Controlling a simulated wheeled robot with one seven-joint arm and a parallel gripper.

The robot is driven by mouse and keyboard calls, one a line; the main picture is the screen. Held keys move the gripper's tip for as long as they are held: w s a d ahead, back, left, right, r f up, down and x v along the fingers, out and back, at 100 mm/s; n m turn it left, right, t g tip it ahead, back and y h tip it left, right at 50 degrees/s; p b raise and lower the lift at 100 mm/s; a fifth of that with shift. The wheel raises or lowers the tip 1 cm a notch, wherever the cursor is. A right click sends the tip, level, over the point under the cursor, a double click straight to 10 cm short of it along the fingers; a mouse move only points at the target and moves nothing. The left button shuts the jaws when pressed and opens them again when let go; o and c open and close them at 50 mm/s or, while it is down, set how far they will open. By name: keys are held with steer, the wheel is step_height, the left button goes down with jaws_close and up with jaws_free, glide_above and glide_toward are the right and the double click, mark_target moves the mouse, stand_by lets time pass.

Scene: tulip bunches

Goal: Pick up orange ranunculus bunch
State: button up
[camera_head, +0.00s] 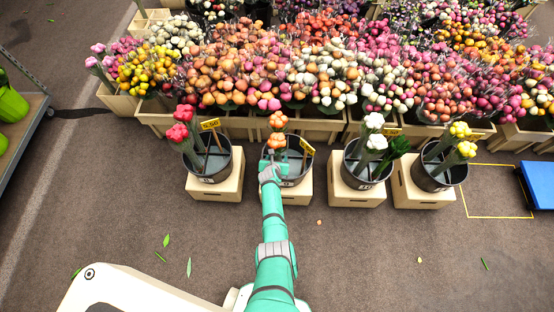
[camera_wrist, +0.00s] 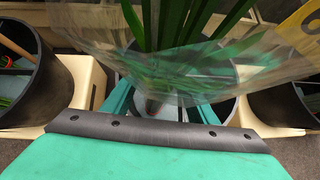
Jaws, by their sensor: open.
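The orange ranunculus bunch (camera_head: 277,121) stands in a dark bucket (camera_head: 301,163) on a pale wooden crate, second from the left in the head view. Its orange heads show above my arm's end. In the wrist view its green stems in a clear wrapper (camera_wrist: 190,62) fill the middle, directly ahead of my gripper (camera_wrist: 165,105). My gripper is open, with one finger to each side of the lower wrapper. The fingertips are partly hidden behind the wrapper, so contact cannot be told. In the head view my gripper (camera_head: 270,168) is at the bucket's near left side.
Buckets with red (camera_head: 180,125), white (camera_head: 376,131) and yellow (camera_head: 462,140) bunches stand on crates to either side. A yellow price tag (camera_head: 307,146) is beside the orange bunch. Massed flowers fill the back. The near floor (camera_head: 380,250) is mostly clear.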

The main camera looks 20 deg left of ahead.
mark_target(277, 140)
steer(key=shift+c, duration=0.7)
steer(key=c, duration=1.2)
steer(key=shift+r, duration=0.1)
step_height(277, 140, up, 18)
steer(key=shift+f, duration=0.1)
